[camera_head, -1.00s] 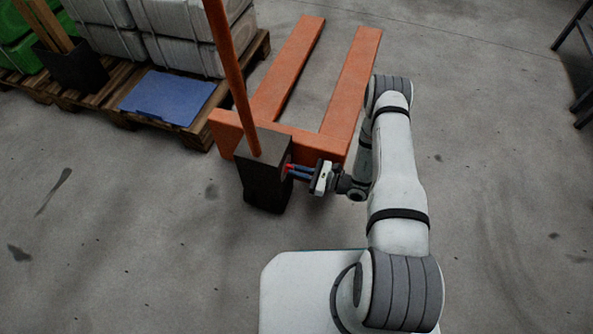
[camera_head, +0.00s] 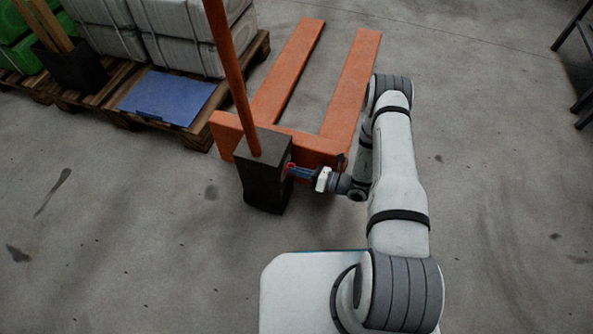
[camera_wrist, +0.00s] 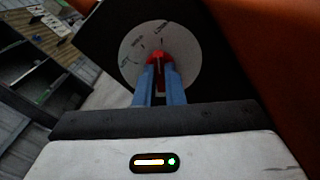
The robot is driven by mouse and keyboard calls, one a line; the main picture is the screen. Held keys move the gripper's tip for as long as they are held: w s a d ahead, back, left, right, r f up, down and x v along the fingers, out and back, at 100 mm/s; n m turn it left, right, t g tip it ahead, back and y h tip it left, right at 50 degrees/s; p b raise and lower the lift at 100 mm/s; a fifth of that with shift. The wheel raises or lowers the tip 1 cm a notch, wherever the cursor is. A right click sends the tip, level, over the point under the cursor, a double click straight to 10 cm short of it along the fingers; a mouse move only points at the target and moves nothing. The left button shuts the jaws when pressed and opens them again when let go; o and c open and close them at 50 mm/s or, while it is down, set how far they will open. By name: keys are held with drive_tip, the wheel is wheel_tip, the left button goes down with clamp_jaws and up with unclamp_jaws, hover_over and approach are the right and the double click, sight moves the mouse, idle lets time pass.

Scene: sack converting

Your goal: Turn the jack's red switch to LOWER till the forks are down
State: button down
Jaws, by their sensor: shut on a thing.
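The orange pallet jack (camera_head: 345,95) stands on the floor with its dark pump housing (camera_head: 262,178) at the near end. The red switch (camera_wrist: 158,56) sits on a round pale dial (camera_wrist: 130,62) on the housing's side. The dial carries small printed words, too blurred to read surely. My gripper (camera_wrist: 159,72) has its blue fingers shut on the red switch, which they partly hide. In the head view my gripper (camera_head: 291,171) reaches the housing from the right. The forks (camera_head: 290,65) look low, but their height cannot be told.
A wooden pallet (camera_head: 200,132) with white containers (camera_head: 180,35), a blue flat item (camera_head: 165,97) and a black bin (camera_head: 78,68) stands at left. The jack's orange handle (camera_head: 230,70) rises from the housing.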

drive_tip(key=shift+w+d+m, duration=0.15)
drive_tip(key=shift+w+m, duration=0.1)
drive_tip(key=shift+m, duration=0.05)
drive_tip(key=c, duration=1.5)
unclamp_jaws()
drive_tip(key=shift+s, duration=0.15)
drive_tip(key=p+v, duration=0.2)
drive_tip(key=v, duration=0.5)
drive_tip(key=shift+s+d, duration=0.15)
drive_tip(key=shift+d, duration=0.15)
